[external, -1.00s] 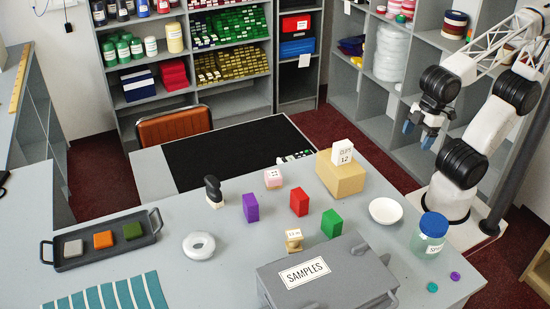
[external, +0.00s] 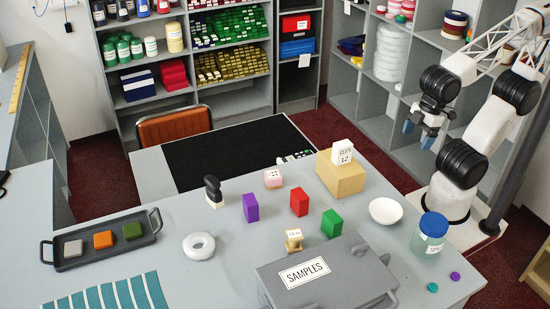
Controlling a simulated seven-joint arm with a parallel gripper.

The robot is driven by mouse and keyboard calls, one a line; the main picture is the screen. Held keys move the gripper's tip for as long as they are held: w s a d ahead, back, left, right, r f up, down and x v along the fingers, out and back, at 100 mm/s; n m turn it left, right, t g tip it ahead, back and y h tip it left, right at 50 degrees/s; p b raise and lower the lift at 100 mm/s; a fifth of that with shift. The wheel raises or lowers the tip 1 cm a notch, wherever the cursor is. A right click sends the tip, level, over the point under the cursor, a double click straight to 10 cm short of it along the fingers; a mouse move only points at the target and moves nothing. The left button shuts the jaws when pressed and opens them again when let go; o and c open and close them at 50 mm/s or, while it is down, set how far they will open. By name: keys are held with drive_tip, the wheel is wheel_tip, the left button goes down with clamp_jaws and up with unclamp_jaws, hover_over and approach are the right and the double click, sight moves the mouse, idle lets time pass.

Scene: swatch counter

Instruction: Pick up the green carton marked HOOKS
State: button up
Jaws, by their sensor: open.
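A small green carton (external: 332,224) stands upright on the grey counter, just behind the grey case and to the right of a red carton. No HOOKS marking can be read on the sides that show. My gripper (external: 417,132) hangs open and empty at the upper right, with its bluish fingers pointing down. It is well above and behind the green carton, apart from everything on the counter.
A red carton (external: 299,202) and a purple carton (external: 251,207) stand left of the green one. A tan box (external: 340,180) carries a white card. A white bowl (external: 386,211), a lidded jar (external: 429,235) and the SAMPLES case (external: 335,275) are nearby.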

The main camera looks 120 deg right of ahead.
drive_tip(key=shift+o, duration=0.4)
drive_tip(key=m+t+y, duration=0.1)
drive_tip(key=m+t, duration=0.9)
drive_tip(key=m, duration=2.2)
approach(332, 225)
drive_tip(key=d+f, duration=0.2)
drive_tip(key=f, duration=0.1)
drive_tip(key=shift+s+d, duration=0.2)
drive_tip(key=shift+w+a+f+m+t, duration=0.1)
drive_tip(key=shift+w+f+m+t, duration=0.2)
drive_tip(key=shift+m, duration=0.45)
drive_tip(key=shift+w+a+f+m+t, duration=0.1)
drive_tip(key=shift+w+f+m+t, duration=0.1)
drive_tip(key=shift+w+f+m, duration=0.4)
drive_tip(key=shift+s+r, duration=0.15)
drive_tip(key=shift+r, duration=0.1)
drive_tip(key=shift+x, duration=1.25)
